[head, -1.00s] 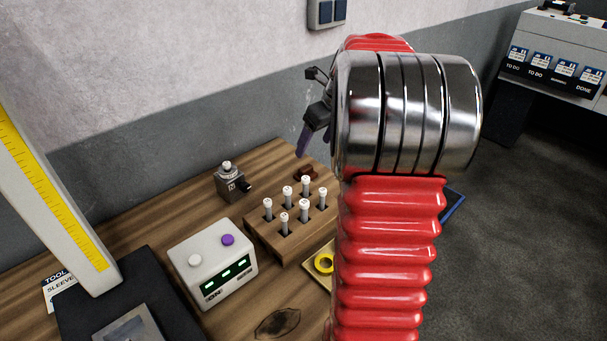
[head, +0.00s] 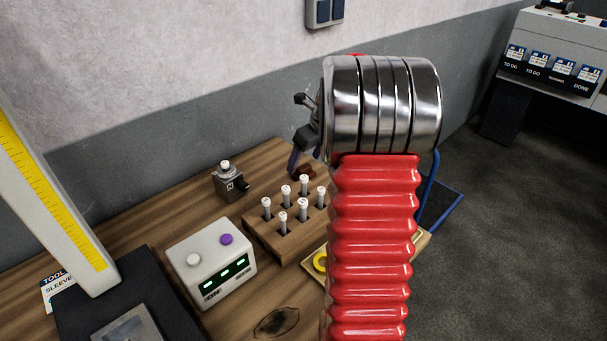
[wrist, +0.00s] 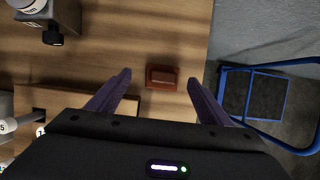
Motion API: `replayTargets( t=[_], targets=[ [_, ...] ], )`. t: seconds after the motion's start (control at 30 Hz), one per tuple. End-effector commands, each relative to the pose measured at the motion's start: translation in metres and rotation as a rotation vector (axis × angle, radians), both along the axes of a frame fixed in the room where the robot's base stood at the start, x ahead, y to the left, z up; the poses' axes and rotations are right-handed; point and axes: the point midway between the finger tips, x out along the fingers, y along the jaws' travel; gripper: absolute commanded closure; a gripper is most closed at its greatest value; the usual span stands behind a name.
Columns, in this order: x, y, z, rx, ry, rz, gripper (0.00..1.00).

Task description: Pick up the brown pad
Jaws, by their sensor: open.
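The brown pad (wrist: 162,78) is a small reddish-brown block lying on the wooden table (wrist: 120,60), close to the table's edge. In the wrist view it sits between the two purple fingers of my gripper (wrist: 160,92), slightly beyond the line of their tips, with a gap on both sides. My gripper (head: 294,170) is open and empty, one finger visible there close beside the pad. Its height above the table is hard to judge.
A wooden block with several white-topped pegs (head: 272,237) stands in front of the pad. A small grey device (head: 229,183) and a white box with green displays (head: 210,262) stand to the left. A blue-framed cart (wrist: 255,95) stands on the floor beyond the table edge.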

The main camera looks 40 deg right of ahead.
Motion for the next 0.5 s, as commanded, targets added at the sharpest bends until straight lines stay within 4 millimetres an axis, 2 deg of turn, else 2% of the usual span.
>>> replayTargets(
  t=[0.33, 0.5],
  targets=[
    [0.001, 0.000, -0.002, 0.000, 0.000, 0.000, 0.27],
    [0.006, -0.003, -0.013, 0.002, 0.002, 0.001, 0.27]
  ],
)
